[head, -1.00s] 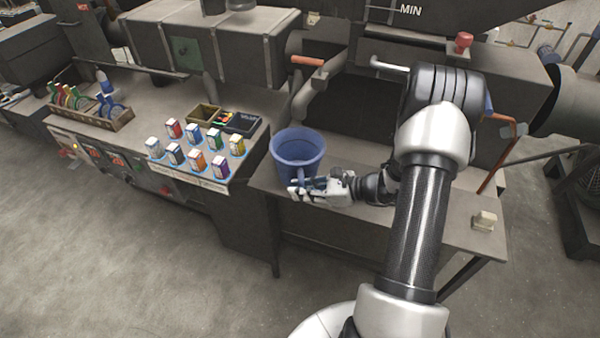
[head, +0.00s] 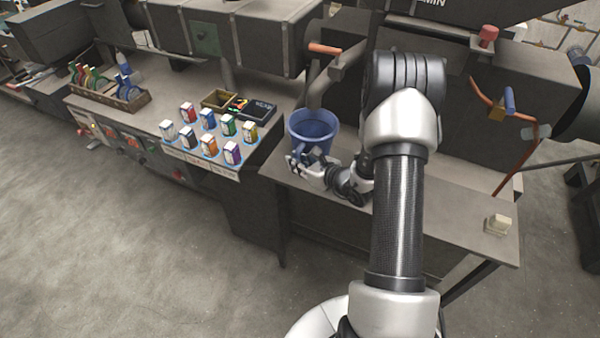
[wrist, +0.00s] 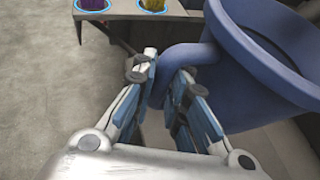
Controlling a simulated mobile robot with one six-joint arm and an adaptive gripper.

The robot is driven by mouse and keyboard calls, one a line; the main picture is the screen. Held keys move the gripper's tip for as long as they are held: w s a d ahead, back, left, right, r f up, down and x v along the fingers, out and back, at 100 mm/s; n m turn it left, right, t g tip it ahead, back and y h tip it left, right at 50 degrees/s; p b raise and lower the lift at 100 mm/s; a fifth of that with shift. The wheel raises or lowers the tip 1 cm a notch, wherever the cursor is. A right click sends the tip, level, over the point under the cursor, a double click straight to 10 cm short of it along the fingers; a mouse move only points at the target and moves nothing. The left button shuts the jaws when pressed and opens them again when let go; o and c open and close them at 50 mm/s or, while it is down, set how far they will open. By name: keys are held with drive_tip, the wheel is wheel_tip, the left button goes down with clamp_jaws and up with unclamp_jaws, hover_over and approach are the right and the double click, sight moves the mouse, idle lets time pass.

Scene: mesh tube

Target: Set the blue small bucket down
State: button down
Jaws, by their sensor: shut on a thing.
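The blue small bucket (head: 314,128) is upright at the left end of the grey bench (head: 440,200), against its back part. Whether its base touches the bench top is hidden behind my gripper. My gripper (head: 303,162) is at the bucket's front left side. In the wrist view the bucket (wrist: 262,75) fills the upper right, with its curved handle (wrist: 172,72) between the two fingers. My gripper (wrist: 165,88) is shut on this handle.
Several small boxes (head: 208,119) stand on the neighbouring console to the left, with a wooden tray (head: 220,99) behind them. An orange-tipped lever (head: 324,48) juts out above the bucket. A pale block (head: 498,223) lies at the bench's right end. The bench between is mostly clear.

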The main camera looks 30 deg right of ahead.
drive_tip(key=shift+f+b, duration=0.6)
drive_tip(key=shift+f, duration=1.95)
drive_tip(key=shift+f, duration=0.2)
drive_tip(key=c, duration=1.6)
unclamp_jaws()
drive_tip(key=shift+r, duration=0.1)
drive_tip(key=shift+r, duration=0.1)
